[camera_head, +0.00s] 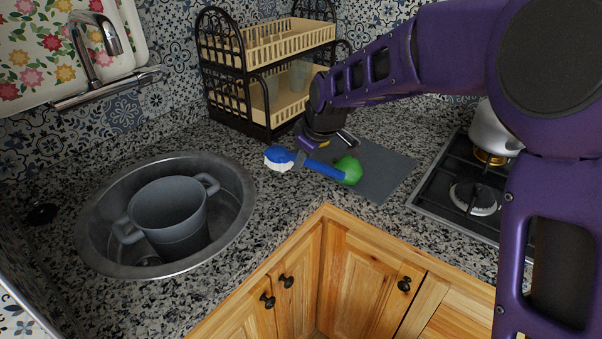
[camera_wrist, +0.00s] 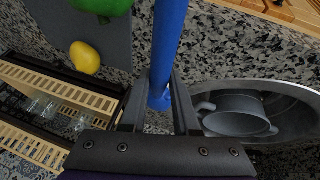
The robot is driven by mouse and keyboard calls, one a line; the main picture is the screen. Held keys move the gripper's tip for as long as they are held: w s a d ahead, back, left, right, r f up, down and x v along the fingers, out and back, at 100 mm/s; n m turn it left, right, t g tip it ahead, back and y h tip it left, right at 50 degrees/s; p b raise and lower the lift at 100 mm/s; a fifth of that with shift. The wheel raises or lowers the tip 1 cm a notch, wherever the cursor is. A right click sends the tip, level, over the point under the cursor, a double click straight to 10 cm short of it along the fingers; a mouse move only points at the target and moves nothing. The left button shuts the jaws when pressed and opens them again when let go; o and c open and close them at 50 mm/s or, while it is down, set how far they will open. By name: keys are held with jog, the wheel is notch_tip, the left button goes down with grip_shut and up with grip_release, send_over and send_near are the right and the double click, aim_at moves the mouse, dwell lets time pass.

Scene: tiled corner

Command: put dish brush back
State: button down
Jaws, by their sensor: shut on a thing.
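The dish brush (camera_head: 325,169) has a blue handle and a white-bristled head at its left end in the head view. My gripper (camera_head: 304,158) is shut on it near the head and holds it above the counter, between the sink and the grey mat. In the wrist view the blue handle (camera_wrist: 168,45) runs up from between the fingers of my gripper (camera_wrist: 160,95). The brush head is mostly hidden there by the fingers.
A steel sink (camera_head: 240,183) at left holds a grey two-handled pot (camera_head: 168,212). A two-tier dish rack (camera_head: 262,105) stands behind. A green vegetable (camera_head: 348,168) and a lemon (camera_wrist: 85,57) lie on the grey mat (camera_head: 385,170). A stove (camera_head: 462,190) is at right.

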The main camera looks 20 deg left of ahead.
jog(key=shift+f, duration=1.85)
jog(key=shift+f, duration=0.1)
jog(key=shift+f+b, duration=0.15)
jog(key=shift+b, duration=0.2)
jog(key=c, duration=0.7)
grip_release()
jog(key=shift+o, duration=0.2)
jog(key=shift+r+p, duration=0.3)
jog(key=shift+r, duration=0.15)
jog(key=p+v, duration=0.1)
jog(key=v, duration=1)
jog(key=shift+s+d+r, duration=0.15)
jog(key=shift+d+r, duration=0.05)
jog(key=shift+r, duration=0.05)
